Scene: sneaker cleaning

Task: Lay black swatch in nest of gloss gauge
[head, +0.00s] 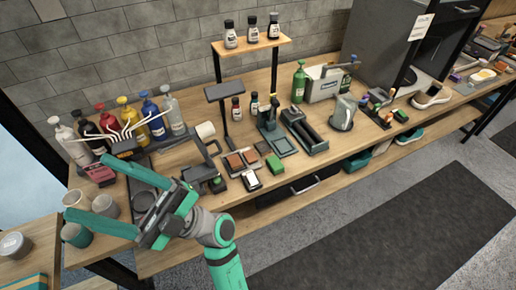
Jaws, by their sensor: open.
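My gripper (88,188) is open and empty, its two green fingers spread toward the left over the bench's left end, near some cups. Small flat swatches (236,162) in brown tones lie in a dark tray at the middle front of the bench, with a dark patch (263,148) beside them. I cannot tell for sure whether that patch is the black swatch. A small dark device with a white face (251,180) stands in front of the tray. I cannot tell whether it is the gloss gauge. The nest is not distinguishable. My gripper is well left of all these.
Colored pump bottles (150,118) stand at the back left. Grey cups (104,206) are near my gripper. A grey pitcher (342,112) stands farther right.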

